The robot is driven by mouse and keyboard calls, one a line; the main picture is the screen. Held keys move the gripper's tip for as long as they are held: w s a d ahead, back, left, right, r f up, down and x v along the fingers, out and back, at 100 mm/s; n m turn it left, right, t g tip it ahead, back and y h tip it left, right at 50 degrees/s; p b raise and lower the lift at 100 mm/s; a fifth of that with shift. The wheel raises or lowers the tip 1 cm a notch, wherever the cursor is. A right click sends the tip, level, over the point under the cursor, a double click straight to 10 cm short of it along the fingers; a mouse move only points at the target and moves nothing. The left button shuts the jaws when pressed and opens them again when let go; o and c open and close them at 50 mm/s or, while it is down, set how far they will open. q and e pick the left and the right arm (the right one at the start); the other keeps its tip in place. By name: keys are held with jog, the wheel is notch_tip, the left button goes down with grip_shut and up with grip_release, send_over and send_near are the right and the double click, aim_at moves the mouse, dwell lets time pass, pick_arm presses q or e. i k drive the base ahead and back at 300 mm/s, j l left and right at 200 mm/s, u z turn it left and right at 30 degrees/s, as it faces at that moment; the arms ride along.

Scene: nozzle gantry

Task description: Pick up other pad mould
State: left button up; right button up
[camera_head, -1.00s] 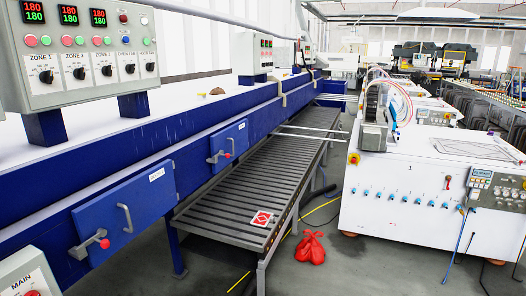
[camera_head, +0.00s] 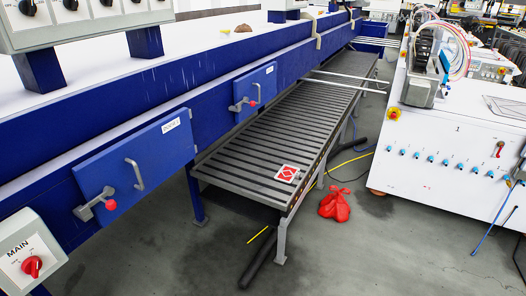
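I cannot make out anything that is clearly a pad mould in the head view. A small red and white square piece (camera_head: 287,173) lies flat on the near end of the dark slatted roller table (camera_head: 275,135). A small brown lump (camera_head: 243,28) rests on the white top of the long blue machine. Neither of my grippers is in view.
The long blue machine (camera_head: 95,125) with handled doors fills the left. A control box with a red switch (camera_head: 32,266) stands at the lower left. A red bag (camera_head: 335,205) lies on the floor. A white machine (camera_head: 440,150) stands at right.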

aim_at(287, 173)
jog(key=i+u, duration=0.1)
jog(key=i, duration=0.75)
jog(key=i+l, duration=0.15)
jog(key=i, duration=0.65)
jog(key=i+l+u, duration=0.15)
jog(key=i, duration=0.7)
